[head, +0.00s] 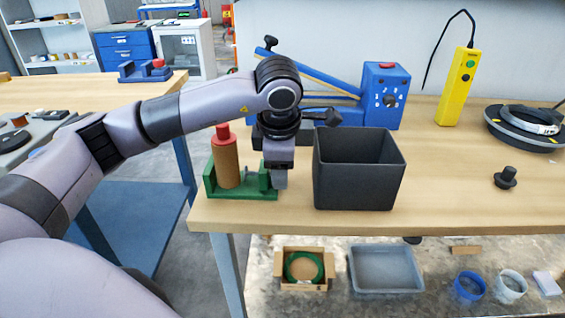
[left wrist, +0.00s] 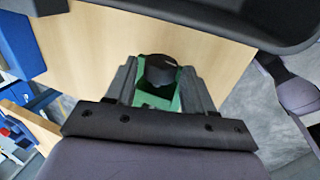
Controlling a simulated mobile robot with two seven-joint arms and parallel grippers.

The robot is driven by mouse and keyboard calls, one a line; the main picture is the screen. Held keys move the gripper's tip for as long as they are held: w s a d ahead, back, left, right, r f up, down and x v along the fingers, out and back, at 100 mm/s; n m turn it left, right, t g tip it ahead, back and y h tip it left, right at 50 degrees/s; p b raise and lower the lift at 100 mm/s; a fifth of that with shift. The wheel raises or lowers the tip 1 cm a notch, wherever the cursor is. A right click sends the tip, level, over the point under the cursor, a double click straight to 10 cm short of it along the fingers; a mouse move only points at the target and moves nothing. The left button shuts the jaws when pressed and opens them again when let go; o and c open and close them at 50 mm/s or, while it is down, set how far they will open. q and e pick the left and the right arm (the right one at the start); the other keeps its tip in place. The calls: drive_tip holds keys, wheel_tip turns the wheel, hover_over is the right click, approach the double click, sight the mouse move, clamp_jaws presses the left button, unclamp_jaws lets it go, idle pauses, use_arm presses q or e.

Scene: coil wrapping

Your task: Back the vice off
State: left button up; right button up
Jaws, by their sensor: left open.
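A green vice (head: 245,193) stands near the front left corner of the wooden bench. An upright brown cylinder (head: 227,165) with a red top stands at its left end. My left gripper (head: 270,176) points down at the vice's right end. In the left wrist view, a dark round knob (left wrist: 160,70) shows above the green vice body (left wrist: 150,100). My open left fingers (left wrist: 158,85) are on either side of the knob; I cannot tell whether they touch it. In the head view the knob is hidden by the gripper. My right gripper is not in view.
A black open bin (head: 360,195) stands close to the right of my gripper. A blue machine (head: 384,95) stands behind. A yellow control box (head: 459,87), a round black device (head: 525,128) and a small black knob-like part (head: 506,178) are farther right. The front of the bench between is clear.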

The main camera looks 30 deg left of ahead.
use_arm(q)
drive_tip(key=shift+f, duration=0.1)
drive_tip(key=shift+r+p, duration=0.2)
drive_tip(key=shift+p, duration=0.15)
drive_tip(key=shift+w+a+r+g+h+p, duration=0.15)
drive_tip(key=shift+g+h+p, duration=0.15)
drive_tip(key=shift+g+p, duration=0.25)
drive_tip(key=shift+w+r+g+h+p, duration=0.1)
drive_tip(key=shift+g+h+p, duration=0.2)
drive_tip(key=shift+g+p, duration=0.25)
drive_tip(key=shift+w+f+g+h+p, duration=0.15)
drive_tip(key=shift+g+h+p, duration=0.2)
drive_tip(key=shift+p, duration=0.35)
drive_tip(key=shift+a+f+g, duration=0.1)
drive_tip(key=shift+f+g, duration=0.1)
drive_tip(key=shift+g, duration=0.05)
